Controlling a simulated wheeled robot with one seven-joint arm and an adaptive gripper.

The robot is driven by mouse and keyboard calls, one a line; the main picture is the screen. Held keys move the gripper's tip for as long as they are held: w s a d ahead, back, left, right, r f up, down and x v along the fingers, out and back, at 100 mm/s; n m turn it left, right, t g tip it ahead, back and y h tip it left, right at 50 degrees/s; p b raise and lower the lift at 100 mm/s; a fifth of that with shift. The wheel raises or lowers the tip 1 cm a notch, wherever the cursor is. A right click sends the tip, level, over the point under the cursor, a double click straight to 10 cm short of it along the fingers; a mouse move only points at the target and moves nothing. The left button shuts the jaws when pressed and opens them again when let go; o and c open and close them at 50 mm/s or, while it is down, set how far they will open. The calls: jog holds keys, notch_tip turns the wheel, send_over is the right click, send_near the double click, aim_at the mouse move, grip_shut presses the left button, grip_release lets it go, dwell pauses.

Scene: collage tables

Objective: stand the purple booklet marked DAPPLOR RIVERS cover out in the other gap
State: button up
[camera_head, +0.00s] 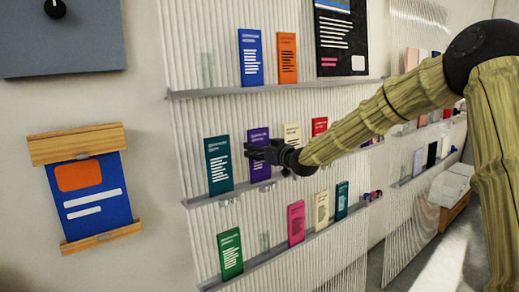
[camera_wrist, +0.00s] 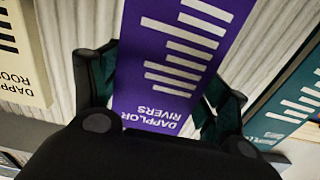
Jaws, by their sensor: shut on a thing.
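The purple booklet marked DAPPLOR RIVERS (camera_wrist: 150,95) is upside down in the wrist view, its cover facing the camera. My gripper (camera_wrist: 162,92) is shut on it, one finger at each side edge. In the head view the purple booklet (camera_head: 259,137) stands upright at the middle shelf, between a teal booklet (camera_head: 219,165) and a cream one (camera_head: 292,135). My gripper (camera_head: 254,152) reaches it from the right and covers part of it. I cannot tell whether its lower edge touches the shelf. Empty spots with clear holders show on the top shelf (camera_head: 208,72) and bottom shelf (camera_head: 265,241).
The cream booklet (camera_wrist: 22,60) and teal booklet (camera_wrist: 285,110) flank my fingers closely. The top shelf holds blue (camera_head: 251,57) and orange (camera_head: 287,58) booklets. The bottom shelf holds green (camera_head: 230,254) and pink (camera_head: 296,223) ones. A blue poster (camera_head: 90,195) hangs left.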

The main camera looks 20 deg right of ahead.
jog(key=o, duration=1.2)
jog(key=shift+c, duration=0.2)
jog(key=v, duration=1.2)
